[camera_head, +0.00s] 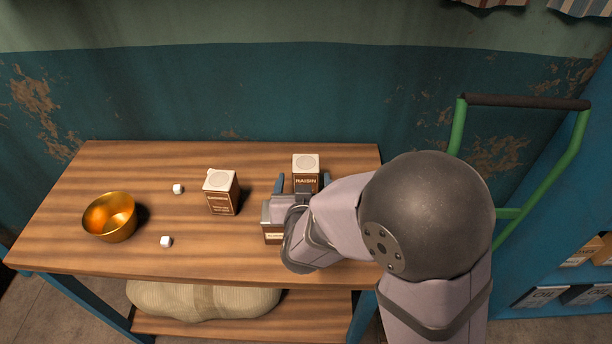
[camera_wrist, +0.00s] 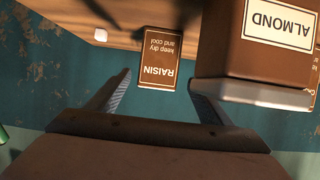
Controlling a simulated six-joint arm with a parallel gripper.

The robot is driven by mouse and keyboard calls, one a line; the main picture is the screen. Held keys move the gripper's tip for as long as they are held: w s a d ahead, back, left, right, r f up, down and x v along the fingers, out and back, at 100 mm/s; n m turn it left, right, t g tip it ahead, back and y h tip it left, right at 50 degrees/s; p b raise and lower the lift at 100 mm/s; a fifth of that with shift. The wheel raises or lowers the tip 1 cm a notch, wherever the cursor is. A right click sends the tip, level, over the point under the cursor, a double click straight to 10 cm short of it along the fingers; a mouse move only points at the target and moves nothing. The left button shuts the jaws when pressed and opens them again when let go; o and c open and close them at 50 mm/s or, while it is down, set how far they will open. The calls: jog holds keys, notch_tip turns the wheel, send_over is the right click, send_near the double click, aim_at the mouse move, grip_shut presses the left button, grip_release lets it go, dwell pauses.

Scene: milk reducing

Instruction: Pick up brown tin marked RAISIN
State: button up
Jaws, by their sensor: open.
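The brown RAISIN tin (camera_head: 306,181) with a pale lid stands at the back right of the table. In the wrist view the RAISIN tin (camera_wrist: 160,62) appears upside down, ahead of and between my fingers. My gripper (camera_head: 301,183) is open, with nothing held, in front of that tin. In the wrist view my gripper (camera_wrist: 160,80) shows both fingers spread apart. A brown ALMOND tin (camera_wrist: 262,48) stands close beside the right finger; whether they touch is unclear. In the head view this tin (camera_head: 269,218) is partly hidden by my wrist.
Another brown tin (camera_head: 221,195) stands left of the gripper. A gold bowl (camera_head: 110,218) and two white cubes (camera_head: 178,189) (camera_head: 166,242) lie further left. A sack (camera_head: 200,300) rests on the lower shelf. A green-framed cart handle (camera_head: 525,103) stands at right.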

aim_at(306, 168)
jog(key=shift+r+p+x, duration=0.15)
jog(key=shift+p+x, duration=0.1)
jog(key=shift+x, duration=1.3)
jog(key=shift+r+p+x, duration=0.1)
jog(key=shift+p+x, duration=0.15)
jog(key=shift+x, duration=1.3)
jog(key=shift+w+d, duration=0.15)
jog(key=c, duration=1.4)
jog(key=shift+r, duration=0.1)
jog(key=shift+r, duration=0.1)
